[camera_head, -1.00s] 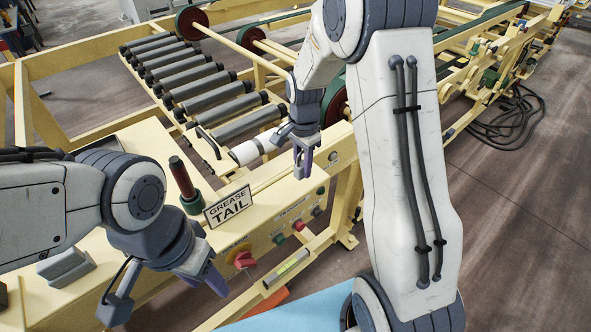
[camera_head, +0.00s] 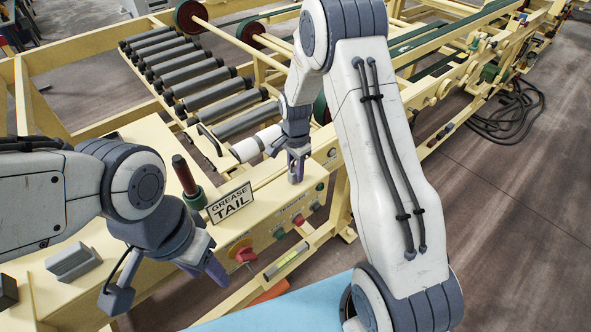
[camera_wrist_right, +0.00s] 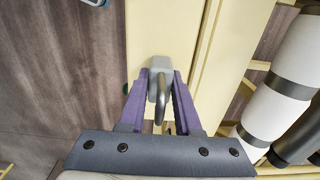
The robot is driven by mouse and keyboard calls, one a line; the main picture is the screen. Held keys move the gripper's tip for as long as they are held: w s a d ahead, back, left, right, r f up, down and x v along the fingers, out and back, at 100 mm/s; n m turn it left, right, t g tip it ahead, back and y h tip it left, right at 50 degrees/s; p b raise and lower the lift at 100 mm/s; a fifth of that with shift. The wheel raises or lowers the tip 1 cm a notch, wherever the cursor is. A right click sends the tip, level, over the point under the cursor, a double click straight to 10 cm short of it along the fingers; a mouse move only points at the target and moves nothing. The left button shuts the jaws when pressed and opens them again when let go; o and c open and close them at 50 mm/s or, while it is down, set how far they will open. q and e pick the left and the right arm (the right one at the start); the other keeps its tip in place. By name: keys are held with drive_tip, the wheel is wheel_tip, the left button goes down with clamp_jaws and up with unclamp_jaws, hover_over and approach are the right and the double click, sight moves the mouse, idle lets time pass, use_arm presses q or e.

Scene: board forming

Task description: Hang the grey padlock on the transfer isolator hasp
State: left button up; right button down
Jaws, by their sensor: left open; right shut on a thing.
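The grey padlock (camera_wrist_right: 153,84) is between the purple fingers of my right gripper (camera_wrist_right: 160,76), with its metal shackle toward the camera in the right wrist view. In the head view my right gripper (camera_head: 297,172) is shut just above the cream machine's top edge, right of the GREASE TAIL sign; the padlock cannot be made out there. A red rotary handle on a yellow plate (camera_head: 243,254) sits on the front panel, lower left of that gripper. I cannot make out a hasp there. My left gripper (camera_head: 168,287) is open and empty, left of the handle.
Several buttons (camera_head: 298,220) line the front panel. A grey block (camera_head: 73,263) lies at left. Rollers (camera_head: 193,83) are behind.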

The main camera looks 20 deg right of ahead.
drive_tip(key=c, duration=0.6)
unclamp_jaws()
